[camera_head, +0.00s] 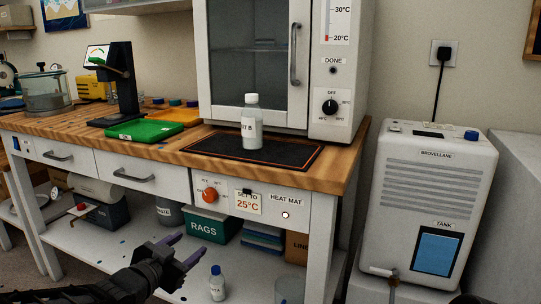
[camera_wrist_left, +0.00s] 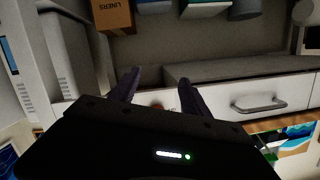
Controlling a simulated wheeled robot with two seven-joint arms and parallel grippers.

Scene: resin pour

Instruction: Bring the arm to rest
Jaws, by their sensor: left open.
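My left gripper (camera_head: 179,248) reaches in from the lower left of the head view, in front of the workbench and below its top. Its two fingers are apart with nothing between them. In the left wrist view the open fingers (camera_wrist_left: 157,86) point toward the bench front, and the picture is upside down. My right gripper is not in view.
A white bottle (camera_head: 251,122) stands upright on the black heat mat (camera_head: 284,154). The wooden bench top (camera_head: 335,178) has a cabinet behind. A small bottle (camera_head: 217,284) stands on the lower shelf near my gripper. A dehumidifier-like unit (camera_head: 427,185) stands right.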

